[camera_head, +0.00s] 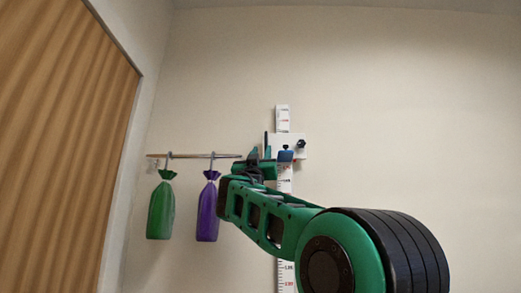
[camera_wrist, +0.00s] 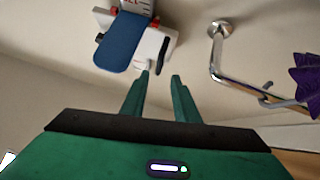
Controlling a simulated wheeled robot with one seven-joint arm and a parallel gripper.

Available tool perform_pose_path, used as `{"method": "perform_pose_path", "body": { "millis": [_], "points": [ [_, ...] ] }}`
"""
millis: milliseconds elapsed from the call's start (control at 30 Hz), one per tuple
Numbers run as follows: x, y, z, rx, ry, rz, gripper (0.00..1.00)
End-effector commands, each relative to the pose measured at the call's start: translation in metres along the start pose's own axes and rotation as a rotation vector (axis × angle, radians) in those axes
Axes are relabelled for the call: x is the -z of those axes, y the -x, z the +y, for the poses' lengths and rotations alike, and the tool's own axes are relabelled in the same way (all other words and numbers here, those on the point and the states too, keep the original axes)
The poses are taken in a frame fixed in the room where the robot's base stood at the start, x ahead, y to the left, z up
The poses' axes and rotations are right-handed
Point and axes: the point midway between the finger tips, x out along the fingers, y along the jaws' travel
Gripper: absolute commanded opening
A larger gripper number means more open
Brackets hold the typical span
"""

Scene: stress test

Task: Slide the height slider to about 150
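The height slider (camera_head: 293,139) is a white block with a blue headpiece (camera_head: 286,156) and a dark knob (camera_head: 301,144). It sits on a white vertical scale (camera_head: 283,115) on the wall; the scale's numbers are too small to read. In the wrist view the slider (camera_wrist: 150,44) is at the top, with its blue headpiece (camera_wrist: 121,42) and black knob (camera_wrist: 163,52). My gripper (camera_wrist: 160,77) is open and empty. Its fingertips appear just short of the knob, apart from it in the picture. In the head view my arm hides part of the scale.
A metal rail (camera_head: 195,156) on the wall left of the scale carries a green bag (camera_head: 161,208) and a purple bag (camera_head: 208,209). Its bracket (camera_wrist: 221,28) is close to my gripper's right side. The wall to the right is clear.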

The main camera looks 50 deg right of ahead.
Motion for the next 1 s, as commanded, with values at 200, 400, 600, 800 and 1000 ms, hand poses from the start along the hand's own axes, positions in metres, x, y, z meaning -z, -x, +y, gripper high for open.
{"method": "perform_pose_path", "body": {
  "millis": [200, 400, 600, 800, 1000],
  "points": [
    [-0.001, -0.038, 0.001, -0.002, 0.002, 0.0, 0.28],
    [-0.002, -0.06, -0.001, 0.001, 0.0, -0.002, 0.28],
    [-0.001, -0.068, 0.0, 0.001, 0.0, -0.002, 0.28],
    [-0.001, -0.069, 0.0, 0.002, 0.0, -0.002, 0.28],
    [-0.001, -0.069, -0.001, 0.002, 0.0, -0.002, 0.0]
  ]
}}
